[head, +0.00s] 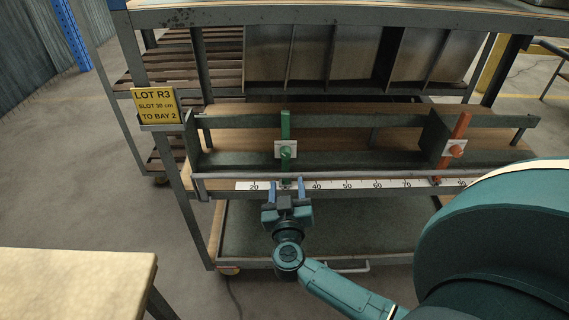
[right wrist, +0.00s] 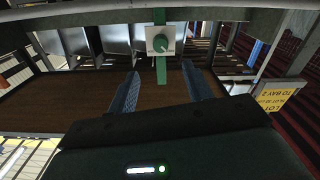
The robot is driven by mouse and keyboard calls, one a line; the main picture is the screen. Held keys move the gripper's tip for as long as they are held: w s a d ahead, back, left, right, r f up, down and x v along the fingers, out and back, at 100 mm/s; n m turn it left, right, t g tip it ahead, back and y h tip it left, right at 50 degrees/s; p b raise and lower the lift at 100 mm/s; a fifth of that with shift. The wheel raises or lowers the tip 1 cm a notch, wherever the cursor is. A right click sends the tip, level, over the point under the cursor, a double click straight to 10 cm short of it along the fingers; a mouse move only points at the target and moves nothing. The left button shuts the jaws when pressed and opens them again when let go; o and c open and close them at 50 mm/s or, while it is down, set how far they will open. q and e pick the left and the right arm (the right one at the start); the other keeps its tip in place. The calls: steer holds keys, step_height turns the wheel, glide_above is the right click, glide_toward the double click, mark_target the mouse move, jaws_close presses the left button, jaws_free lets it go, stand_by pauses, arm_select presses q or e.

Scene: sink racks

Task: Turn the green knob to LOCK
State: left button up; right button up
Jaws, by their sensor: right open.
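The green knob (head: 286,151) sits on a white square plate on a green upright post (head: 285,125) of the rack. In the right wrist view the knob (right wrist: 160,43) shows ahead of the fingers, near the top middle. My right gripper (head: 286,184) is in front of and below the knob, near the ruler strip. Its two blue fingers are apart and empty; they also show in the right wrist view (right wrist: 160,90), apart from the knob. No lock lettering is readable on the plate. My left gripper is not in view.
A ruler strip (head: 350,185) runs along the rack's front edge. A yellow sign (head: 155,106) reads LOT R3, SLOT 30 cm, TO BAY 2. A pale tabletop (head: 75,285) is at the lower left.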

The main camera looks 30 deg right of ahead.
mark_target(286, 156)
steer(key=b+x, duration=0.1)
steer(key=x, duration=0.8)
steer(key=shift+w, duration=0.2)
steer(key=shift+w+d, duration=0.2)
steer(key=shift+w, duration=0.1)
steer(key=c, duration=1)
steer(key=shift+o, duration=0.2)
